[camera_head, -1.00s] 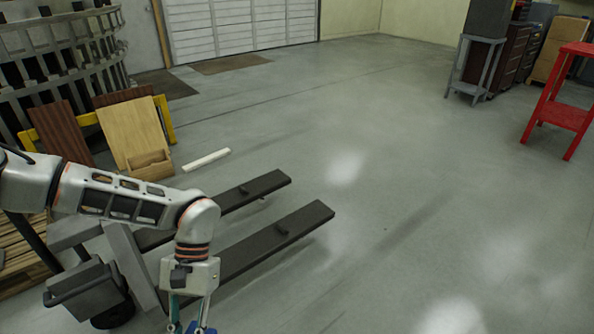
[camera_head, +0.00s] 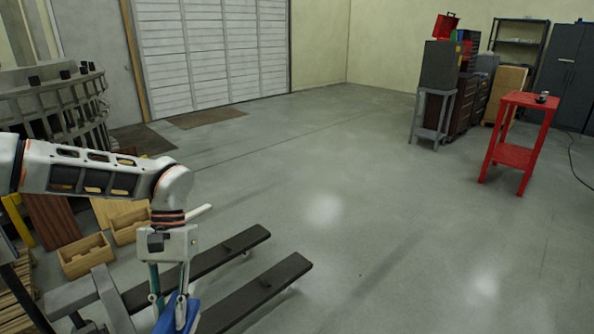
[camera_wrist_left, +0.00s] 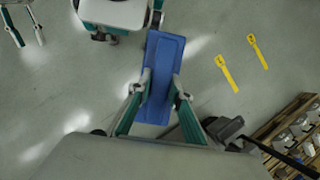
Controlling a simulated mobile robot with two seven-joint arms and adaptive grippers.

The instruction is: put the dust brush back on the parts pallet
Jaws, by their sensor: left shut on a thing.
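My left gripper (camera_head: 170,312) is shut on a flat blue block, which I take to be the dust brush (camera_head: 186,316), at the bottom of the head view. In the left wrist view the brush (camera_wrist_left: 163,70) is a long blue slab between the two fingers, held above the grey floor. A wooden pallet with several parts on it, seemingly the parts pallet (camera_wrist_left: 264,132), shows at the lower right of the left wrist view. My right gripper (camera_wrist_left: 29,42) shows at the upper left of that view, its fingers apart and empty.
A pallet truck with two dark forks (camera_head: 257,296) stands beside my left arm. Wooden boxes (camera_head: 87,257) lie behind it. Two yellow pieces (camera_wrist_left: 228,73) are on the floor. A red stand (camera_head: 513,155) is far right. The middle floor is clear.

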